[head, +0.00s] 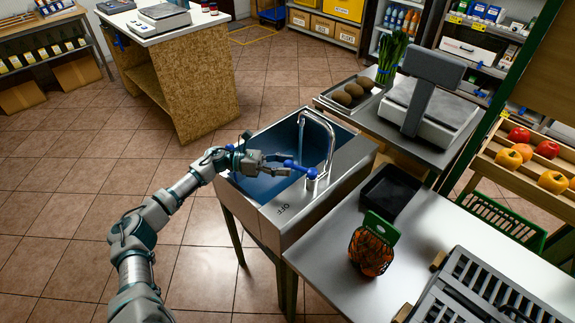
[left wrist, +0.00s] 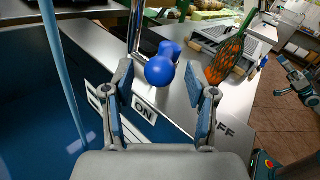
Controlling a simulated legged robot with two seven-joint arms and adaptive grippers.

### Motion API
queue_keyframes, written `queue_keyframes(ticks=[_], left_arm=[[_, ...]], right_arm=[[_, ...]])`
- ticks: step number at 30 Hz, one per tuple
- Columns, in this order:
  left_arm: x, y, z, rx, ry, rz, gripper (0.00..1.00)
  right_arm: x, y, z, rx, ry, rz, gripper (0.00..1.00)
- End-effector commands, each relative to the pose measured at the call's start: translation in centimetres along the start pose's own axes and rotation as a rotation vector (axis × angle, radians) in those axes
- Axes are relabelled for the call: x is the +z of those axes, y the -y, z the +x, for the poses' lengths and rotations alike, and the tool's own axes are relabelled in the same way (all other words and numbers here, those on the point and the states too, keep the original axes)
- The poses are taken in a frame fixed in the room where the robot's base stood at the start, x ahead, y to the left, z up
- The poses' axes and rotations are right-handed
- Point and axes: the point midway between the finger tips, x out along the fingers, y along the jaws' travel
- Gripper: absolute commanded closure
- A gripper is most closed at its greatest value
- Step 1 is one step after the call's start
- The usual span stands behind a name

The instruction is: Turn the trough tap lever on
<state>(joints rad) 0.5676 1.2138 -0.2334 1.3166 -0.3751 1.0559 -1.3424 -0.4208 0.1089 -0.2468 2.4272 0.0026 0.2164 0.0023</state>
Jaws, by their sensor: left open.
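The steel trough (head: 281,228) has a blue basin and a curved chrome tap (head: 329,128). The blue tap lever (head: 302,168) reaches left from the tap's base towards my left gripper (head: 266,161). In the left wrist view the lever's blue ball (left wrist: 160,70) shows between the open, empty fingers of my left gripper (left wrist: 160,88), with no clear contact. The ball appears by the ON label (left wrist: 145,110), away from the OFF label (left wrist: 226,129). A pale strip like running water (left wrist: 64,70) drops into the basin. My right gripper (left wrist: 297,82) shows small at the right.
A steel table (head: 325,242) right of the trough bears a black tray (head: 390,192) and a netted orange bag (head: 371,250). Behind stands a scale (head: 430,108) beside brown produce. A wooden-sided counter (head: 180,86) stands back left. Tiled floor left of the trough is clear.

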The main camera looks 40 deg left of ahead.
Motion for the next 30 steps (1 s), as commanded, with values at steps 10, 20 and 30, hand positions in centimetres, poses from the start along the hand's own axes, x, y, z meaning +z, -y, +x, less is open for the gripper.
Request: queue_keyframes(ticks=[10,20,30], left_arm=[[-0.2,-0.3,-7.7,0.005,-0.001,-0.004,0.43],[-0.1,-0.3,-10.9,0.002,0.001,0.000,0.43],[-0.1,-0.3,-11.0,0.002,0.001,0.000,0.43]], right_arm=[[0.1,0.0,0.0,0.000,0.001,-0.001,0.41],[0.1,0.0,0.0,0.000,0.001,0.000,0.41],[0.2,0.1,0.2,0.000,0.003,-0.003,0.41]])
